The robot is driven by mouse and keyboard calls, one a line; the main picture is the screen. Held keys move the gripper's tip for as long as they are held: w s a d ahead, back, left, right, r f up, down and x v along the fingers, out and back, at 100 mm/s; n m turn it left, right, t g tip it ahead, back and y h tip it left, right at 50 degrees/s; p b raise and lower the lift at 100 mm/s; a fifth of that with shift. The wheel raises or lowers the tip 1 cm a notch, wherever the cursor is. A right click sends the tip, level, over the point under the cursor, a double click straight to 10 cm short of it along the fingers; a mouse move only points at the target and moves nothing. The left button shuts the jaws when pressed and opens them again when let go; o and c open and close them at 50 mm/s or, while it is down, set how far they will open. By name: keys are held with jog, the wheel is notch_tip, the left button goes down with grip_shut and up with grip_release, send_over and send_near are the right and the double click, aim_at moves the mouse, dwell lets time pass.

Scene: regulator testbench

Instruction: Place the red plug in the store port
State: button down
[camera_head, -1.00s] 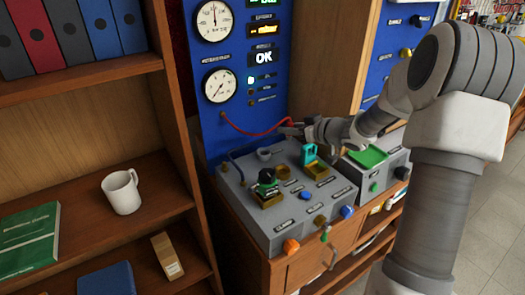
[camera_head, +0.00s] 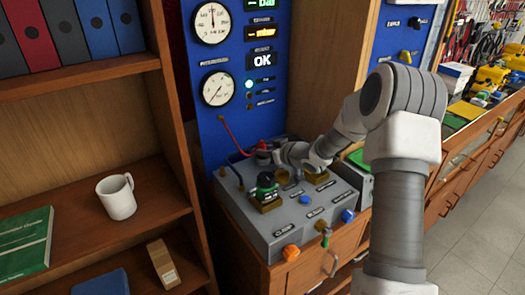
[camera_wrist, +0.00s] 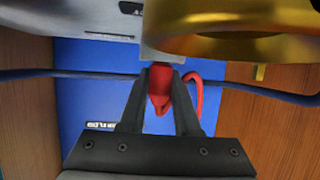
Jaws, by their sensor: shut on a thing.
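The red plug (camera_head: 262,145) stands at the back left of the grey testbench box, with its red hose (camera_head: 229,133) running to the blue panel. It also shows in the wrist view (camera_wrist: 158,88), between the two dark fingers. My gripper (camera_head: 275,152) is shut on the plug; its fingers also show in the wrist view (camera_wrist: 160,80). The grey port (camera_head: 264,160), a short round cup on the box, is right below the plug in the head view. In the wrist view the plug's end meets a grey part (camera_wrist: 161,48). I cannot tell how deep it sits.
A green-and-black plug (camera_head: 266,187) stands in a brass-coloured socket in front. A large brass ring (camera_wrist: 235,30) is close to the fingers in the wrist view. A blue hose (camera_head: 233,172) is at the left.

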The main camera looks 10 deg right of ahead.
jog(key=shift+f, duration=0.1)
jog(key=c, duration=0.6)
grip_release()
jog(key=shift+r, duration=0.2)
jog(key=p+v, duration=0.1)
jog(key=v, duration=1.1)
